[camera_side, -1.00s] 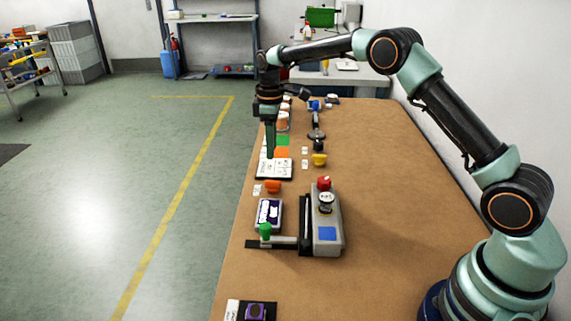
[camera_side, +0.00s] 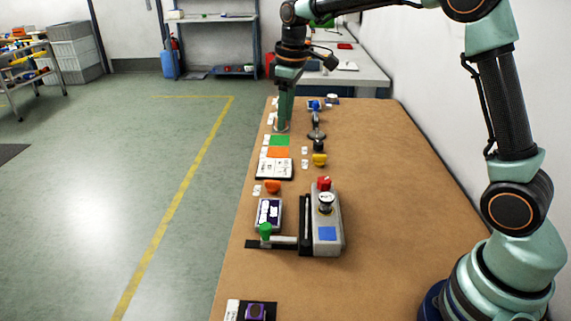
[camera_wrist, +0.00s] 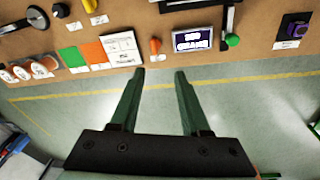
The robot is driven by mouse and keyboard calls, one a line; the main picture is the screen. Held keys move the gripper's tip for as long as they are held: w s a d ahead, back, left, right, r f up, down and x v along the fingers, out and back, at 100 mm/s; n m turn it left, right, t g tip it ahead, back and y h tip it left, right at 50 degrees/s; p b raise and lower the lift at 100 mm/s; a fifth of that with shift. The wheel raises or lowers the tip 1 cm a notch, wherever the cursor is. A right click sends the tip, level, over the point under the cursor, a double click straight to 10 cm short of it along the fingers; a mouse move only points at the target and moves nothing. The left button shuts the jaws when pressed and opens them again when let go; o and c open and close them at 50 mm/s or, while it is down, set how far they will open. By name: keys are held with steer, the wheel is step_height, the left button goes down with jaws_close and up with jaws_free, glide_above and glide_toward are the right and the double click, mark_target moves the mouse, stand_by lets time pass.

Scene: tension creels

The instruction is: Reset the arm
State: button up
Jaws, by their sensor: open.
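My gripper (camera_wrist: 160,75) is open and empty in the wrist view, its two green fingers apart with floor and the table edge beyond them. In the side view my gripper (camera_side: 283,128) hangs down over the far left part of the brown table (camera_side: 400,200). It is beyond the green and orange cards, near the table's left edge. My arm is raised and bent over the table from its base at the right.
A grey device (camera_side: 327,240) with a red knob, a dark display box (camera_side: 268,214) and a green-knobbed lever (camera_side: 265,231) stand nearer. Orange (camera_side: 272,187) and yellow (camera_side: 319,160) knobs, a white card (camera_side: 274,170) and a purple part (camera_side: 255,312) line the left side. The table's right is clear.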

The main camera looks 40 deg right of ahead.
steer(key=s+r+m+t, duration=0.25)
steer(key=s+r, duration=0.25)
steer(key=s, duration=0.6)
steer(key=s+f+m+t, duration=0.1)
steer(key=s+f+m, duration=0.2)
steer(key=s, duration=0.7)
steer(key=shift+a, duration=0.35)
steer(key=shift+r+m+t, duration=0.1)
steer(key=shift+m+t, duration=0.15)
